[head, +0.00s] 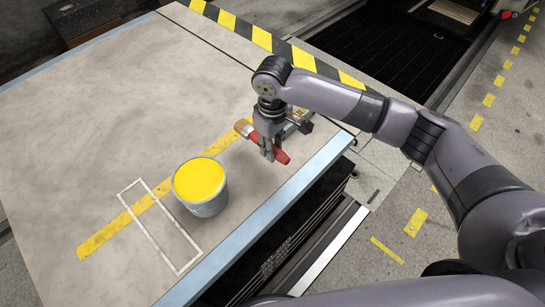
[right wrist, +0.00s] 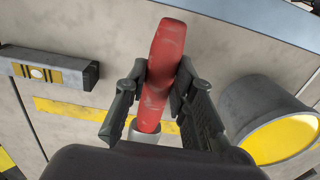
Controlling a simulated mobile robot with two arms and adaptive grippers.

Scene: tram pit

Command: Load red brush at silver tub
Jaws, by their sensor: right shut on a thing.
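A silver tub (head: 208,208) with yellow contents stands upright on the table; it also shows at the right of the right wrist view (right wrist: 248,105). My right gripper (head: 267,150) is shut on the red brush (head: 282,157) by its red handle. The handle runs between the fingers in the right wrist view (right wrist: 164,70). In the head view the pale bristle end points to the upper left. The gripper and brush are to the upper right of the tub, apart from it. I cannot tell whether the brush touches the table. My left gripper is not in view.
The table (head: 110,110) has a yellow stripe (head: 110,233) and a white outlined rectangle (head: 150,235) beside the tub. A grey and yellow level-like tool (right wrist: 45,72) lies near the gripper. The table's blue edge (head: 315,165) is close. The table's left part is clear.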

